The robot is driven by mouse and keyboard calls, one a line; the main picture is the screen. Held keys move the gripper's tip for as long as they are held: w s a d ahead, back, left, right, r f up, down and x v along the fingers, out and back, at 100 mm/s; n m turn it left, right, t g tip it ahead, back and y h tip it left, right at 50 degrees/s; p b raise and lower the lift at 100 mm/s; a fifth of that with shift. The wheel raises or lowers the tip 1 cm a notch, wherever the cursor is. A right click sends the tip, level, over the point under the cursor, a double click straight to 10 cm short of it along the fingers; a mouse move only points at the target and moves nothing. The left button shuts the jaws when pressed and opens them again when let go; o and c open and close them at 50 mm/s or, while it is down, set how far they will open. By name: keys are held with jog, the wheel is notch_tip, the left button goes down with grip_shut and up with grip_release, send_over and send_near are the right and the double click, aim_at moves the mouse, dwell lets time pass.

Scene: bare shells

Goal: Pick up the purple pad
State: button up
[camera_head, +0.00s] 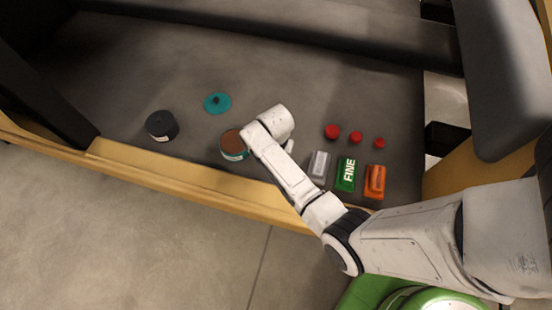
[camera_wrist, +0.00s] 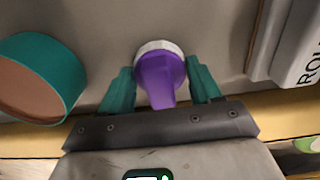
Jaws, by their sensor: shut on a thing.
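The purple pad (camera_wrist: 160,76) shows in the wrist view as a purple tapered piece with a pale whitish rim at its far end. It sits between the two teal fingers of my gripper (camera_wrist: 159,70), which is shut on it. The pad's narrow end points back toward the gripper's dark palm. It lies close over the grey surface; I cannot tell whether it touches it. In the head view the pad and the fingers are hidden behind my white arm.
A teal can with a brown top (camera_head: 233,148) stands just left of my wrist. Further left are a teal lid (camera_head: 217,103) and a dark round tub (camera_head: 161,126). Right are grey (camera_head: 319,166), green (camera_head: 346,174) and orange (camera_head: 375,182) blocks, with three red knobs (camera_head: 355,138) behind. The grey shelf (camera_head: 330,85) is clear behind.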

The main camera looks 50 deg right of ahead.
jog(key=shift+r, duration=0.45)
jog(key=s+d+r+p, duration=0.1)
jog(key=s+r+p, duration=0.1)
jog(key=s+r, duration=0.9)
jog(key=s, duration=0.3)
jog(key=shift+d+r+p, duration=0.2)
jog(key=shift+r+p, duration=0.1)
jog(key=shift+r, duration=0.1)
